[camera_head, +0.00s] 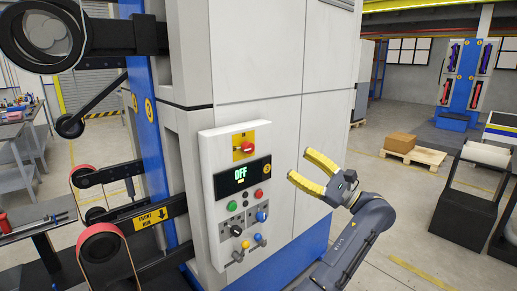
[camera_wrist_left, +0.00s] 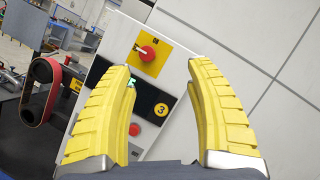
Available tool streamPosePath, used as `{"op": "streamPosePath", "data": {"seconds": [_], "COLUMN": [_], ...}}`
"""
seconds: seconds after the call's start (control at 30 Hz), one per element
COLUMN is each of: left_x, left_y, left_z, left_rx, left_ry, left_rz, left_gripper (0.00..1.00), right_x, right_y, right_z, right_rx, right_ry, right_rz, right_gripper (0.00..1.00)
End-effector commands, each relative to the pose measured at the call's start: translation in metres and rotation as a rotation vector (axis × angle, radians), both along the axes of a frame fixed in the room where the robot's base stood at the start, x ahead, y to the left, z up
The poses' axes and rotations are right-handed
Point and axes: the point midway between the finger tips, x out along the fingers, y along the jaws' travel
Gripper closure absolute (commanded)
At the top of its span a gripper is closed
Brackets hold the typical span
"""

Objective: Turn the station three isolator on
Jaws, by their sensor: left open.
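The isolator is a red knob on a yellow plate (camera_head: 244,148) at the top of a white control panel (camera_head: 213,148). Below it a dark display (camera_head: 242,176) reads OFF in green, with a yellow "3" badge at its right end. My left gripper (camera_head: 300,166) is open and empty, to the right of the panel and apart from it. In the left wrist view the red knob (camera_wrist_left: 148,54) shows beyond the two yellow fingers (camera_wrist_left: 160,72), upper middle between them. The left finger covers part of the display.
Lower on the panel are coloured buttons, a black rotary knob (camera_head: 237,230) and several small levers. A belt machine with rollers (camera_head: 105,250) stands to the left. The floor at right is open, with a pallet and box (camera_head: 400,143) and black stands (camera_head: 470,200).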

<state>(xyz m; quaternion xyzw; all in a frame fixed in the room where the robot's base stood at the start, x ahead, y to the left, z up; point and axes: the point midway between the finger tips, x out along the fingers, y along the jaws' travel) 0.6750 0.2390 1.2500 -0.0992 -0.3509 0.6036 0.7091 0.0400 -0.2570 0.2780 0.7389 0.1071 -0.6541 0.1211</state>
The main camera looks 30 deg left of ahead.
Motion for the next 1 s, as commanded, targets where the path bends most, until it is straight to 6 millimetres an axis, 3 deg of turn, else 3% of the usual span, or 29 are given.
{"op": "streamPosePath", "data": {"seconds": [0.2,0.47,1.0], "left_x": [-0.004,-0.004,-0.004], "left_y": [0.009,0.029,0.122], "left_z": [-0.024,-0.020,0.008], "left_rx": [-0.114,-0.117,-0.113], "left_ry": [-0.136,-0.163,-0.161], "left_rz": [-0.030,-0.035,-0.033], "left_gripper": [0.45,0.45,0.45], "right_x": [0.001,0.002,0.002], "right_y": [0.000,0.000,0.000], "right_z": [0.000,0.000,0.000], "right_rx": [0.000,0.000,0.000], "right_ry": [-0.001,-0.002,-0.002], "right_rz": [0.000,0.000,-0.001], "right_gripper": [0.56,0.56,0.56]}}
